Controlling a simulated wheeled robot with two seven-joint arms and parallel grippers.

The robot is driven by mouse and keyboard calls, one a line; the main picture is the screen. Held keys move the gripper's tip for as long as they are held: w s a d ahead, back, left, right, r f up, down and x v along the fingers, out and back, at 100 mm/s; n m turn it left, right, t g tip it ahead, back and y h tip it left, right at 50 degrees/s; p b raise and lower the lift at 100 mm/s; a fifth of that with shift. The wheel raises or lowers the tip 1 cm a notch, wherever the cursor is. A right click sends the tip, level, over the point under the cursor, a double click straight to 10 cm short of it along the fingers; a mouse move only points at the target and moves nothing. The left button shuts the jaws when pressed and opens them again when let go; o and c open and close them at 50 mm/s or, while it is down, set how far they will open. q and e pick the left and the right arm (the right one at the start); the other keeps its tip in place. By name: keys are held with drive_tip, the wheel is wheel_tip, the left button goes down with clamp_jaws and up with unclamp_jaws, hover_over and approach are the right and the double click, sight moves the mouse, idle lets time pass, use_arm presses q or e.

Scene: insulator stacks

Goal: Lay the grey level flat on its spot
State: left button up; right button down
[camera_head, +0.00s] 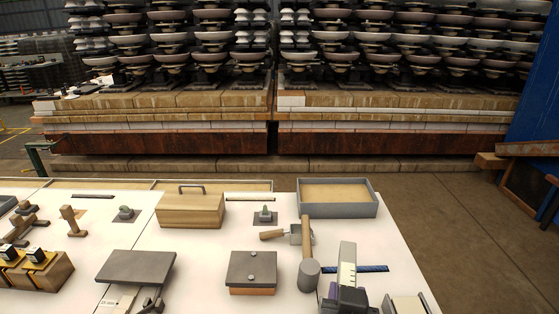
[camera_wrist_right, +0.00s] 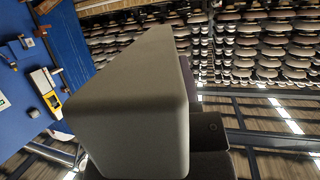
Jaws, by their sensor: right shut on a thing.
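The grey level (camera_head: 347,266) stands out of my right gripper (camera_head: 346,296) near the front right of the white table in the head view. A pale strip with marks shows on it. My right gripper is shut on it, and the level looks tilted up rather than flat. In the right wrist view the grey level (camera_wrist_right: 130,115) fills the middle, very close to the camera, and hides much behind it. A dark blue patterned strip (camera_head: 372,268) lies on the table just right of the level. I cannot tell whether it marks the spot. My left gripper is not in view.
A mallet (camera_head: 308,272) lies just left of the level. Behind are a grey-rimmed tray (camera_head: 339,209) and a wooden box (camera_head: 190,211). A dark-topped block (camera_head: 252,269) and a grey plate (camera_head: 136,266) stand further left. Stacked insulators (camera_head: 215,36) fill the background.

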drive_tip(key=s+d+m+g+h, duration=0.1)
drive_tip(key=s+d+m+h, duration=0.2)
drive_tip(key=d, duration=0.1)
wheel_tip(320, 180, down, 6)
drive_tip(key=w+n+t+y, duration=0.1)
drive_tip(key=w+n+y, duration=0.2)
drive_tip(key=n+y, duration=0.65)
wheel_tip(320, 180, up, 7)
drive_tip(key=s+n+g+y, duration=0.2)
drive_tip(key=n+g+y, duration=0.3)
drive_tip(key=n+y, duration=0.2)
drive_tip(key=shift+s+d+y, duration=0.2)
drive_tip(key=shift+s+y, duration=0.2)
drive_tip(key=shift+y, duration=0.05)
